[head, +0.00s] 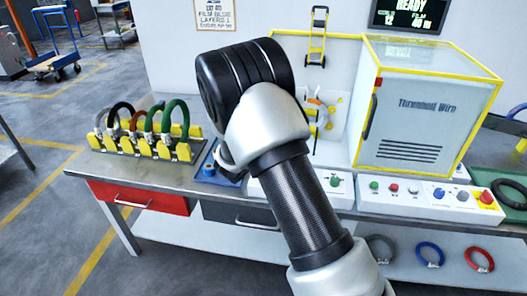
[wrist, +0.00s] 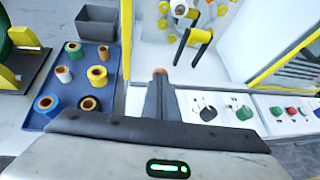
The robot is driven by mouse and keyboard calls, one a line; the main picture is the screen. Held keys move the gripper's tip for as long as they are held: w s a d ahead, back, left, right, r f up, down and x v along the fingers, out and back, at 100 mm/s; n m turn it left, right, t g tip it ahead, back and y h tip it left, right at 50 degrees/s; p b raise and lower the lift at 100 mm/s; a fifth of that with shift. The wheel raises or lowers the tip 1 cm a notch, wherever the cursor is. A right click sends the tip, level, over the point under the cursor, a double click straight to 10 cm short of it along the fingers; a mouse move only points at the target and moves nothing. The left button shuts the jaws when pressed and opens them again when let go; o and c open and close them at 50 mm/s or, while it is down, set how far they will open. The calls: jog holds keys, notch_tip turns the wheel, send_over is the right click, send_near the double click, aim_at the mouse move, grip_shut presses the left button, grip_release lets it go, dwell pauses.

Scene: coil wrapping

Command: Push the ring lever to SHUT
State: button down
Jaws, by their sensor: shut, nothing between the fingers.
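My gripper (wrist: 160,84) is shut and empty, pointing forward over the front of the wrapping machine in the wrist view. A small orange-brown spot shows at its fingertips; I cannot tell whether it belongs to something behind. A white control panel (wrist: 225,99) lies right of the fingers. It carries a small black lever-like control (wrist: 207,112), apart from the fingers, and a green button (wrist: 245,113). I cannot read any SHUT mark or tell for sure that this control is the ring lever. The wrapping ring with yellow rollers (wrist: 222,10) is partly cut off at the top. In the head view my arm hides the gripper.
A blue tray (wrist: 105,52) with several coloured tape rolls is left of the gripper, beside a grey bin (wrist: 97,22). A yellow-framed cabinet (head: 420,115) stands at the right. A rack of coloured coils (head: 150,147) is on the bench's left. A yellow post (wrist: 126,35) stands near the gripper.

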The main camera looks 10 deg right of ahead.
jog(key=shift+w+d, duration=0.1)
jog(key=shift+w, duration=0.2)
jog(key=shift+d+r, duration=0.1)
jog(key=shift+r, duration=0.1)
